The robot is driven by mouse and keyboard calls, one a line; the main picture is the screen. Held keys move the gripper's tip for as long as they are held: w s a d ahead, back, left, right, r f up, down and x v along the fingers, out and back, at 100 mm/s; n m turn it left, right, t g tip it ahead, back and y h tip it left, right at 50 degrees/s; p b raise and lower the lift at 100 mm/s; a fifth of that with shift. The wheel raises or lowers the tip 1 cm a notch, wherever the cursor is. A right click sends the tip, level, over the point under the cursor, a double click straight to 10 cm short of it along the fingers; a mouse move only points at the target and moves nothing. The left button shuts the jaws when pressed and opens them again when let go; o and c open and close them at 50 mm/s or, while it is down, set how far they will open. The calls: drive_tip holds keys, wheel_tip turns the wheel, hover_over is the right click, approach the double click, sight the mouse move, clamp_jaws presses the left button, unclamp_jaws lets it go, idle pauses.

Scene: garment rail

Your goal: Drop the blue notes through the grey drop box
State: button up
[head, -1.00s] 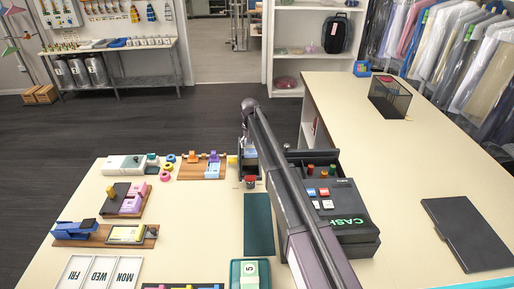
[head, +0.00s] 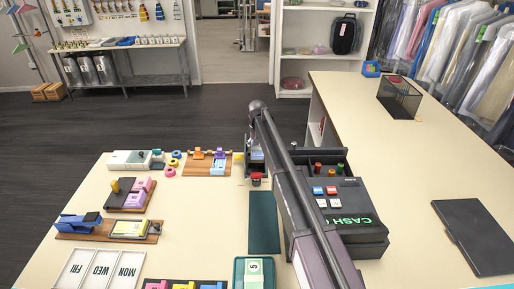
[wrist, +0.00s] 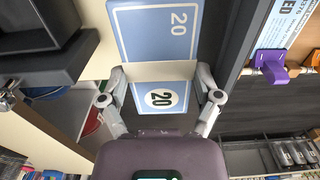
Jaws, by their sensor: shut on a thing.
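The blue notes (wrist: 152,35) are a light blue bundle marked 20 with a pale band around the middle. They also show in the head view (head: 257,155), small and partly hidden by my arm. My gripper (wrist: 165,85) is shut on them, with one light grey finger on each side at the band. The notes are held out in front of it. A dark grey box-like shape (wrist: 40,25) is at the upper left of the wrist view, apart from the notes; I cannot tell whether it is the drop box. No drop box can be told for sure in the head view.
The black cash register (head: 345,210) stands right of my arm. A wooden rack with coloured clips (head: 207,163) stands left of my gripper. A dark green mat (head: 263,222) and a green tray (head: 240,270) lie in front. A mesh bin (head: 398,98) stands on the right counter.

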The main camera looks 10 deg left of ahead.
drive_tip(key=shift+f+b, duration=2.55)
drive_tip(key=shift+f, duration=0.3)
drive_tip(key=shift+f+b, duration=0.3)
idle(0.4)
drive_tip(key=o, duration=0.9)
drive_tip(key=shift+r, duration=0.15)
drive_tip(key=shift+r+p, duration=2.35)
drive_tip(key=shift+p, duration=0.2)
drive_tip(key=shift+r+p, duration=2.5)
